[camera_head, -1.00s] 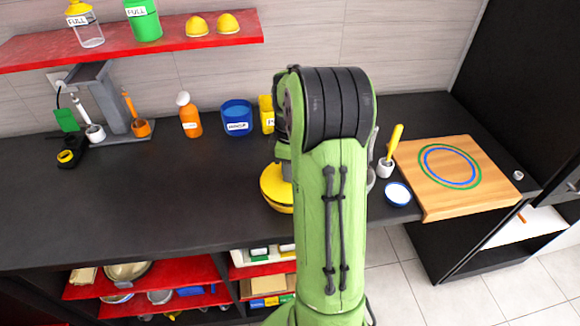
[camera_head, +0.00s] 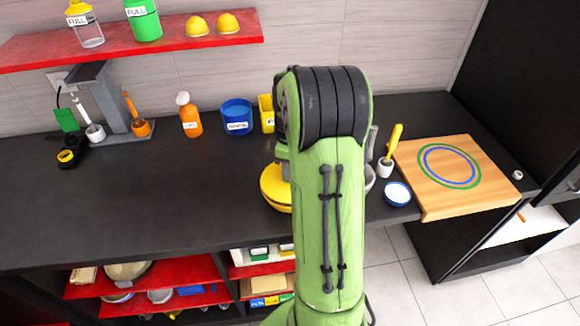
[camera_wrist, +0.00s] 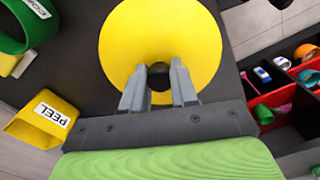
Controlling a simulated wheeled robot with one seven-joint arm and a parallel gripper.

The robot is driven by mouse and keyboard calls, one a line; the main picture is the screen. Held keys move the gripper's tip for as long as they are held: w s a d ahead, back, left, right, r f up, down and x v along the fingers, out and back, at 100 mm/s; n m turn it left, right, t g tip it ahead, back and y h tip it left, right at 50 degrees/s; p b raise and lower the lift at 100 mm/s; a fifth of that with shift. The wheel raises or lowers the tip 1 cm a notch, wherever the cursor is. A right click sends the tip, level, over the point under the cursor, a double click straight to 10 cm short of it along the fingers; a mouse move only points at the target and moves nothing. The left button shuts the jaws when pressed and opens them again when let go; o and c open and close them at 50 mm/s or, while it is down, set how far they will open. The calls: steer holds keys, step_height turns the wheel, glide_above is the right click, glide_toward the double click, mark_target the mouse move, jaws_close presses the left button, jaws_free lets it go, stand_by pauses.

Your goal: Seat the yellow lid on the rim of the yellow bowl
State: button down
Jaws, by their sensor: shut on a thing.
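The yellow lid (camera_wrist: 199,36) is a round yellow disc that fills the upper middle of the wrist view. My gripper (camera_wrist: 159,72) is shut at its centre, with both grey fingers close around the middle, where a dark patch shows. The part between the fingertips is hard to see. In the head view, the lid (camera_head: 272,184) shows as yellow at the left edge of my arm. More yellow below it, above the counter, looks like the yellow bowl (camera_head: 283,208). My arm hides the right side of both. I cannot tell whether lid and rim touch all round.
A yellow container labelled PEEL (camera_wrist: 40,120) and a green container (camera_wrist: 25,25) stand to the left in the wrist view. A blue tub (camera_head: 237,118) and an orange bottle (camera_head: 189,117) stand at the back.

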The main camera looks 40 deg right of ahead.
steer(key=shift+f+b, duration=0.45)
steer(key=shift+f, duration=0.3)
steer(key=c, duration=0.8)
jaws_free()
step_height(320, 180, up, 16)
steer(key=p, duration=0.3)
steer(key=shift+a, duration=0.1)
